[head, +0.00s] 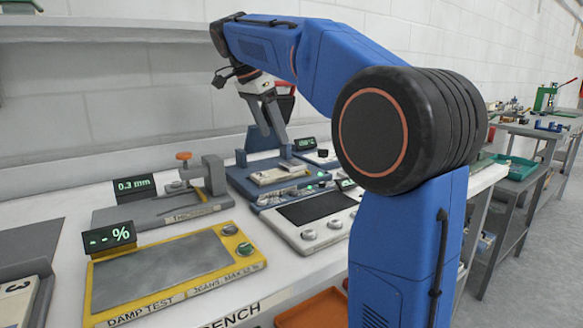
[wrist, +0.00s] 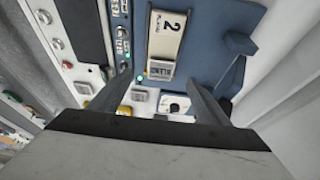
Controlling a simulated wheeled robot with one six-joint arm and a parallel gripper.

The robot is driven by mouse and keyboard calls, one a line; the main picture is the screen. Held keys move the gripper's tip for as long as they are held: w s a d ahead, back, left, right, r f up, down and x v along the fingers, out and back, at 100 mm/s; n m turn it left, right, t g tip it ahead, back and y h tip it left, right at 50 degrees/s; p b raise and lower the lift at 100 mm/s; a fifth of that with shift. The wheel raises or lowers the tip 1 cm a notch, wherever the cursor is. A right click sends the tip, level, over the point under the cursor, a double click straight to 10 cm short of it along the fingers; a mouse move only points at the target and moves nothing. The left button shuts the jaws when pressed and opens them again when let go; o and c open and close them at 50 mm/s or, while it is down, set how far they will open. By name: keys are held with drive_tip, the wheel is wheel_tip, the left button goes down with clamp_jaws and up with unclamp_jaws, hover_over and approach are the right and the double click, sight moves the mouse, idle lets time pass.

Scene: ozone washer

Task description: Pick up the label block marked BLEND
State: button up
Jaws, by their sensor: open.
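No block can be read clearly as BLEND. In the wrist view, a small pale block (wrist: 160,69) with dark, unreadable lettering sits at the near end of a cream plate (wrist: 166,38) marked 2. The plate lies on a blue-grey device (wrist: 205,45); the plate also shows in the head view (head: 279,176). My gripper (wrist: 161,77) is open, with its fingers on either side of the small block's near end in the picture. In the head view my gripper (head: 272,130) hangs above the blue-grey device, pointing down, with nothing seen between its fingers.
A yellow-framed damp tester (head: 170,268), a grey gauge stand (head: 160,208) and a dark-topped panel (head: 315,208) crowd the white bench. An upright part (wrist: 232,78) of the device stands close to my right finger. Shelving and the wall are behind.

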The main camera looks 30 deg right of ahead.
approach(288, 165)
drive_tip(key=shift+a+x, duration=0.25)
drive_tip(key=shift+x, duration=0.8)
drive_tip(key=shift+w+x, duration=0.2)
drive_tip(key=shift+x, duration=2.7)
drive_tip(key=shift+d+r, duration=0.1)
drive_tip(key=shift+d, duration=0.1)
drive_tip(key=c, duration=1.3)
drive_tip(key=shift+o, duration=0.2)
drive_tip(key=shift+r, duration=0.15)
